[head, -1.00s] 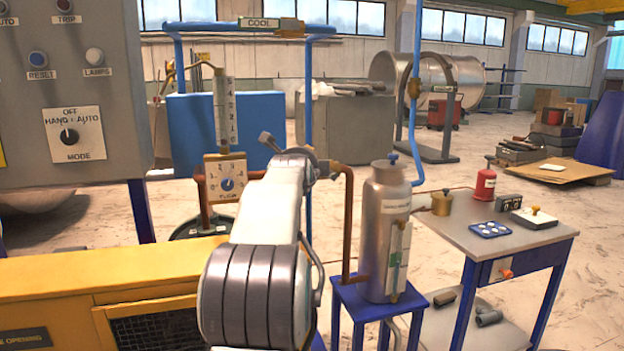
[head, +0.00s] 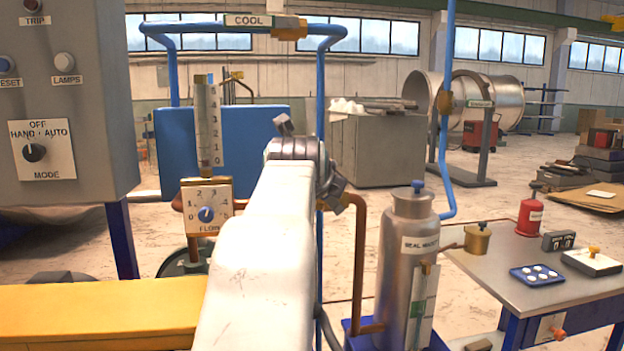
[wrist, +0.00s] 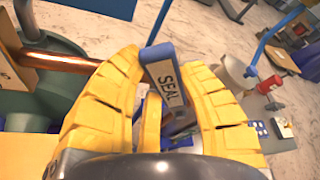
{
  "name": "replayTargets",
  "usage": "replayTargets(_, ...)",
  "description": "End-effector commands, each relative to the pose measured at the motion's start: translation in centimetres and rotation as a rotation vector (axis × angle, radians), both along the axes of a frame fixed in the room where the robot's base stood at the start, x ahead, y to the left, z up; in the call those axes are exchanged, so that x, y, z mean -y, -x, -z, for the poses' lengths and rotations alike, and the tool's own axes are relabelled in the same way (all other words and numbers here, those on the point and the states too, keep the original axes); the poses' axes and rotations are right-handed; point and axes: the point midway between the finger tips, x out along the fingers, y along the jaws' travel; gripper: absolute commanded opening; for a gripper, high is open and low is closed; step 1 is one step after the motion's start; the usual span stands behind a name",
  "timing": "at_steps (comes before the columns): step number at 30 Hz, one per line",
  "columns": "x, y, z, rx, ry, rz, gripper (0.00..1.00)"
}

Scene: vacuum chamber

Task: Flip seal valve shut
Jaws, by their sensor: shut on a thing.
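The seal valve handle (wrist: 168,85) is a blue-grey lever with a "SEAL" label, seen in the wrist view. My gripper (wrist: 158,78) has its ribbed yellow fingers on either side of the handle and is shut on it. The handle's upper end sticks out beyond the fingertips, tilted slightly in the picture. The valve body is mostly hidden behind the fingers. In the head view my white arm reaches forward and covers the handle, so its angle to the pipe cannot be told.
A copper pipe (wrist: 70,58) runs up to the left finger. In the head view, a metal seal vessel (head: 408,262) stands right of my arm, beside a small table (head: 500,272). The flow gauge (head: 207,207) and control cabinet (head: 75,120) are left. A yellow housing (head: 100,312) lies low in front.

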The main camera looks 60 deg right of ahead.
Motion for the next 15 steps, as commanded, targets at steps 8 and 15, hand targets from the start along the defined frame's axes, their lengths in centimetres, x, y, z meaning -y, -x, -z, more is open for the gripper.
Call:
replayTargets(8,0.06,0.06,-0.45,0.0,0.014,0.0,0.0)
replayTargets(15,0.04,0.05,-0.29,0.0,0.008,0.001,0.55)
